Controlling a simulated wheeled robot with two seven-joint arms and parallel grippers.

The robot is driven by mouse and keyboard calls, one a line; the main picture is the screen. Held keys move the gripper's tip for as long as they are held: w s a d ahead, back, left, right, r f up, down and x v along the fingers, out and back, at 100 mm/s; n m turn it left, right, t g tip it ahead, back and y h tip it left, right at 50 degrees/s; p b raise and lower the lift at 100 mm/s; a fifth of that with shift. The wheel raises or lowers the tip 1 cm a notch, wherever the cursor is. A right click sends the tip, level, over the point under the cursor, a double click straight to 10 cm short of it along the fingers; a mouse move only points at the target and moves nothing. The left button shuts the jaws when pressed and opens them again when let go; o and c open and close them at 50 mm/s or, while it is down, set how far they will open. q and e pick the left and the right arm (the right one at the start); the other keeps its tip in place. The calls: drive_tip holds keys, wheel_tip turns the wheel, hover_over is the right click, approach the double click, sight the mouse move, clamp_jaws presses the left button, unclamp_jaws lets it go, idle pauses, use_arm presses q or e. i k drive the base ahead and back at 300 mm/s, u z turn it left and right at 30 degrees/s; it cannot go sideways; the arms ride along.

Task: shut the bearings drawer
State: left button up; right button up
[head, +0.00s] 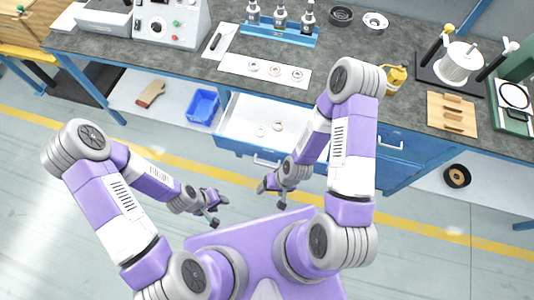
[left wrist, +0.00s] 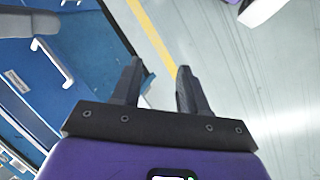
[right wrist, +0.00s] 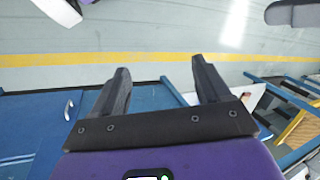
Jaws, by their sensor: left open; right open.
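The bearings drawer (head: 240,122) is pulled out from the blue bench in the head view. It has a white inside with a few small ring-shaped parts (head: 278,126) lying in it. Its blue front carries a pale bar handle (head: 267,162). My left gripper (head: 219,209) is open and empty, in front of the drawer and below its left side in the picture. My right gripper (head: 271,196) is open and empty, in front of the drawer front below the handle. Neither touches the drawer. My right arm hides part of the drawer's right side.
A blue bin (head: 203,106) sits on the low shelf left of the drawer. A closed blue front with a handle (head: 390,143) is at right.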

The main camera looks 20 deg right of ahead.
sight(244, 112)
drive_tip(key=u, duration=1.55)
drive_tip(key=k, duration=0.95)
drive_tip(key=z, duration=0.85)
drive_tip(key=i, duration=0.5)
